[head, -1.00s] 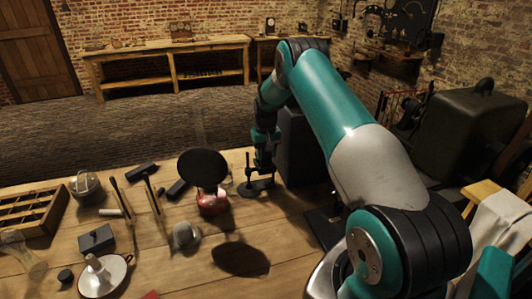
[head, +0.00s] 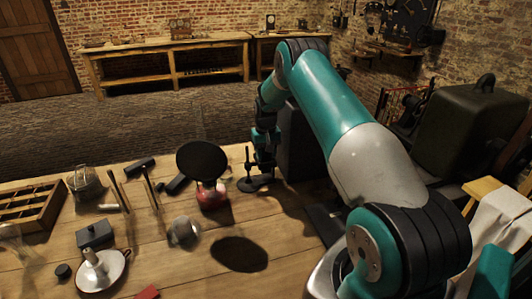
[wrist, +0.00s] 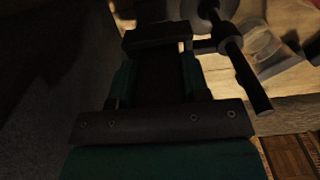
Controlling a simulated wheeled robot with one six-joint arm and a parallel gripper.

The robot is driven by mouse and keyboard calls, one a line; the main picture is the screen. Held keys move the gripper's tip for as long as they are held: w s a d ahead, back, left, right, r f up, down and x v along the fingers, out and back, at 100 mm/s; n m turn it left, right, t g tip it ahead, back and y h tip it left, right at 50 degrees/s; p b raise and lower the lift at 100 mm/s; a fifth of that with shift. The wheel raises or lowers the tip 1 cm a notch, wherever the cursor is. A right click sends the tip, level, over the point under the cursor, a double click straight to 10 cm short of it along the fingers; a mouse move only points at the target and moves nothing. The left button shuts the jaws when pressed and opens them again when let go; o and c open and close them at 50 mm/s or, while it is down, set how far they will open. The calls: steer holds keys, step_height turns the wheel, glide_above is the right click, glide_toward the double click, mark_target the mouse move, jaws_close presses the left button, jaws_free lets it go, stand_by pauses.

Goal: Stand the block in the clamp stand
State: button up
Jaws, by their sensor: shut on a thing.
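The clamp stand shows in the head view as a dark round base (head: 250,185) with an upright rod, near the table's far edge. My gripper (head: 265,172) is low beside the stand's rod, to its right. In the wrist view my gripper (wrist: 158,70) is shut on a dark block (wrist: 158,38), which spans between the two fingers.
A round black disc on a red base (head: 207,165) stands left of the stand. A large dark box is behind my arm.

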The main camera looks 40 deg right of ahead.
steer(key=shift+f, duration=0.25)
steer(key=o, duration=1.2)
steer(key=shift+c, duration=0.2)
step_height(320, 180, up, 17)
steer(key=b, duration=0.3)
steer(key=shift+r, duration=0.2)
